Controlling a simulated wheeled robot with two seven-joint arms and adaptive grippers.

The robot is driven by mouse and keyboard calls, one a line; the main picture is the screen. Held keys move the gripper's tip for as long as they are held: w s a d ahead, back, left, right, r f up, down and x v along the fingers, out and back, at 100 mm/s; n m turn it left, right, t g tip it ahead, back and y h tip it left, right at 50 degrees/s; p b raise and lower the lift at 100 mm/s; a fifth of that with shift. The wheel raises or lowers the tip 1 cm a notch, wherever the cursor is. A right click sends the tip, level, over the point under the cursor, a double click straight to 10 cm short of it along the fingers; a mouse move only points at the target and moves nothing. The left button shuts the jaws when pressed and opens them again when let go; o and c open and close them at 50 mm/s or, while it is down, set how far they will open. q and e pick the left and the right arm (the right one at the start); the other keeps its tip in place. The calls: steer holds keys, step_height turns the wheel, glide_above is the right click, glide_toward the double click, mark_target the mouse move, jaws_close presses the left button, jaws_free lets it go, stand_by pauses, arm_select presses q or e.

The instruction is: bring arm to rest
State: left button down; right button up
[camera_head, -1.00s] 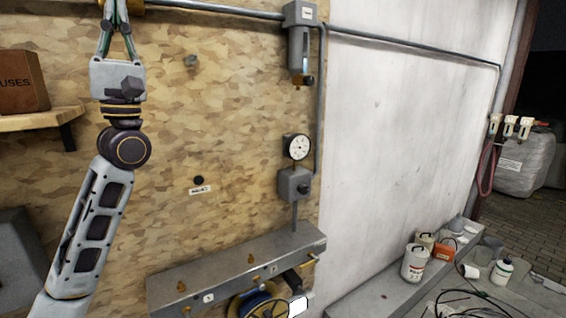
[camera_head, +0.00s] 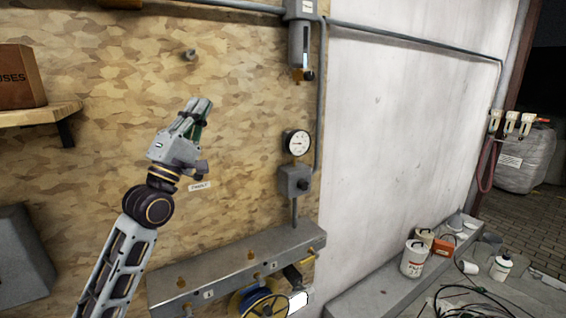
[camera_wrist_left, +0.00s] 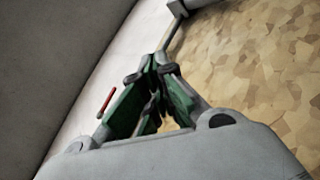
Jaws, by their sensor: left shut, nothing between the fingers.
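My left gripper (camera_head: 201,106) is in front of the chipboard wall (camera_head: 240,70) in the head view, tilted up and to the right. Its fingers are together and hold nothing. In the left wrist view the green-padded fingers (camera_wrist_left: 152,62) meet at their tips, with the chipboard wall behind them on the right. The gripper looks apart from the wall fittings. My right gripper is not in view.
A gauge (camera_head: 297,143) and a grey box (camera_head: 294,181) are on the wall right of the gripper. A grey metal ledge (camera_head: 225,268) juts out below. A wooden shelf (camera_head: 40,113) bears a brown box (camera_head: 20,77) at the left. Buckets (camera_head: 414,259) stand at the lower right.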

arm_select(q)
steer(key=s+d+f+m+g+y, duration=0.1)
steer(key=d+f+m+g+y, duration=0.2)
steer(key=f, duration=1.5)
steer(key=d+f+m+g+y, duration=0.1)
steer(key=f+m+g+y, duration=0.35)
steer(key=f, duration=1.35)
steer(key=s+a+f+m+g+y, duration=0.35)
steer(key=s+f+g, duration=0.25)
steer(key=s+f, duration=0.7)
steer(key=s+a+f+m+g+y, duration=0.3)
steer(key=s+f+g, duration=0.4)
steer(key=s+f, duration=0.65)
steer(key=s+a+f+g+p, duration=0.1)
steer(key=s+f, duration=0.1)
steer(key=f, duration=1.4)
steer(key=s+f+p, duration=0.2)
steer(key=f, duration=1.3)
steer(key=s+a+f+p, duration=0.1)
steer(key=s+a+f, duration=0.1)
steer(key=s+f, duration=0.6)
steer(key=s+a+f+g+p, duration=0.1)
steer(key=s+a+f, duration=0.1)
steer(key=s+f, duration=0.5)
steer(key=s, duration=0.6)
steer(key=shift+s+f, duration=0.2)
steer(key=shift+f, duration=0.2)
